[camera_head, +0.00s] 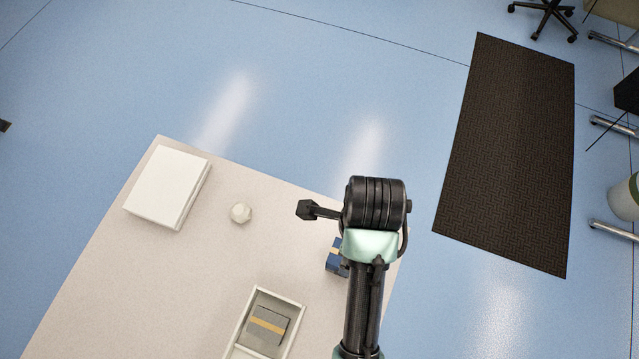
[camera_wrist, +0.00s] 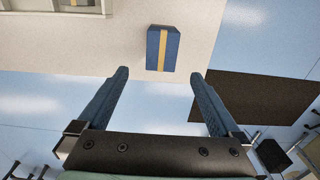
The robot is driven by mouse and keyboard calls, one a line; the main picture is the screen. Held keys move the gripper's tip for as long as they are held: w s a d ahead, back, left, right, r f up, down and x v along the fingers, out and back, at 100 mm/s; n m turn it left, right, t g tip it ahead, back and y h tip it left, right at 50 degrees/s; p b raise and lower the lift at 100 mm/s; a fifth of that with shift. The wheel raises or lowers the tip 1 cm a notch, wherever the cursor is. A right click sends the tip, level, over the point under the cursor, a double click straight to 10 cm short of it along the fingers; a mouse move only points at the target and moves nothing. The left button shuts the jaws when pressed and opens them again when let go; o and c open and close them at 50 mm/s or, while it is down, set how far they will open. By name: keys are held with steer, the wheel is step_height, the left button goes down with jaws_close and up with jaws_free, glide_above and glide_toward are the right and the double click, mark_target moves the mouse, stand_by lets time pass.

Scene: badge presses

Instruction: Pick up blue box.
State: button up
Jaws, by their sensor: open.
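The blue box (camera_wrist: 155,53) has a yellow stripe down its middle and stands on the pale table near its edge in the wrist view. In the head view the blue box (camera_head: 334,262) is partly hidden behind my arm, close to the table's right edge. My gripper (camera_wrist: 159,73) is open in the wrist view, with one finger to each side below the box. Nothing is between the fingers, and the box appears beyond the fingertips. In the head view the fingers are hidden by my wrist.
The pale table (camera_head: 110,265) also bears a white box (camera_head: 165,187), a small round whitish object (camera_head: 240,213) and a tray (camera_head: 295,297) holding a grey box with a yellow stripe (camera_head: 266,326). A dark mat (camera_head: 515,150) lies on the blue floor to the right.

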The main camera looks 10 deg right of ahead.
step_height(320, 180, down, 7)
steer(key=shift+s+d+f, duration=0.1)
steer(key=shift+w+f+p, duration=0.2)
steer(key=shift+f+p, duration=0.5)
steer(key=shift+f, duration=2.15)
steer(key=c, duration=1.3)
